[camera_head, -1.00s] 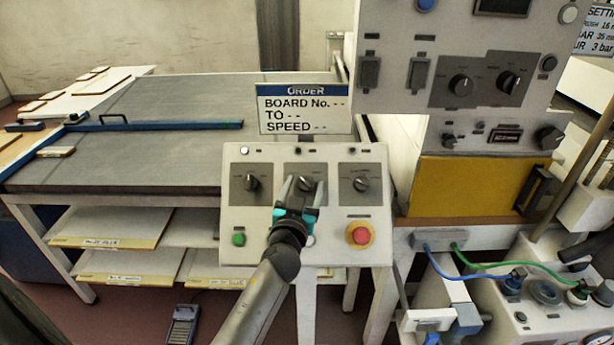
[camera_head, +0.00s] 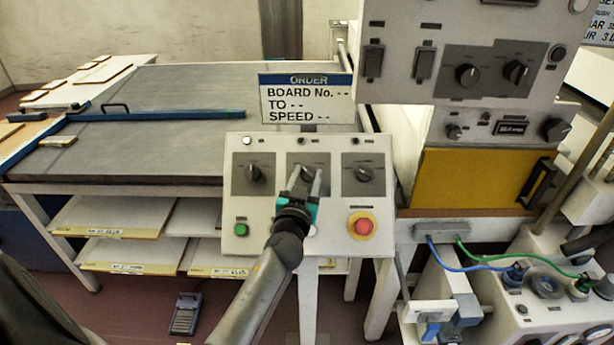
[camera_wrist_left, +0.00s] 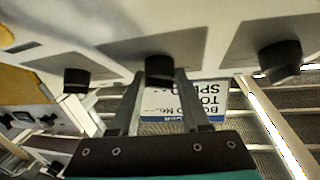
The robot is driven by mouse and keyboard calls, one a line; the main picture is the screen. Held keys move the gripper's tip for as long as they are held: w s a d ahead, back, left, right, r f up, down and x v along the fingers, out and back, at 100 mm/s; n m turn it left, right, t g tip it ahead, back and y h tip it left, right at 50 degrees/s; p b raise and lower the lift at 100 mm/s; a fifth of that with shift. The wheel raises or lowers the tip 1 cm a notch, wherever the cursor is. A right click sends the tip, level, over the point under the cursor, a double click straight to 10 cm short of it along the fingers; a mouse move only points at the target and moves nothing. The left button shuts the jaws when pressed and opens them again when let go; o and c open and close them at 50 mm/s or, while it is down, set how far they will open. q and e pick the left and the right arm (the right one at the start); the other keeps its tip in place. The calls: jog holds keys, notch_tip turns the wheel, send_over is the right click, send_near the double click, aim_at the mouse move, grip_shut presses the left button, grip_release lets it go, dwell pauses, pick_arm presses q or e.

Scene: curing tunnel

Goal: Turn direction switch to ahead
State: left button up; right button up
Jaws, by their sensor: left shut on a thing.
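The sloped control panel (camera_head: 335,238) has a row of three black rotary knobs: a left knob (camera_head: 254,173), a middle knob (camera_head: 306,173) and a right knob (camera_head: 363,174). Their labels are too small to read, so I cannot tell which is marked as the direction switch. My left gripper (camera_head: 306,177) is shut on the middle knob, one finger on each side. In the left wrist view the middle knob (camera_wrist_left: 159,67) sits between the fingertips. The gripper partly hides the knob's pointer and scale. My right gripper is not in view.
A green button (camera_head: 241,229) and a red stop button (camera_head: 362,225) sit low on the panel. An order sign (camera_head: 306,99) stands behind it. A taller cabinet with more knobs (camera_head: 467,75) is at the right. The grey table (camera_head: 180,90) is at the left.

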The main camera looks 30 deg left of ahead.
pick_arm(q)
grip_shut()
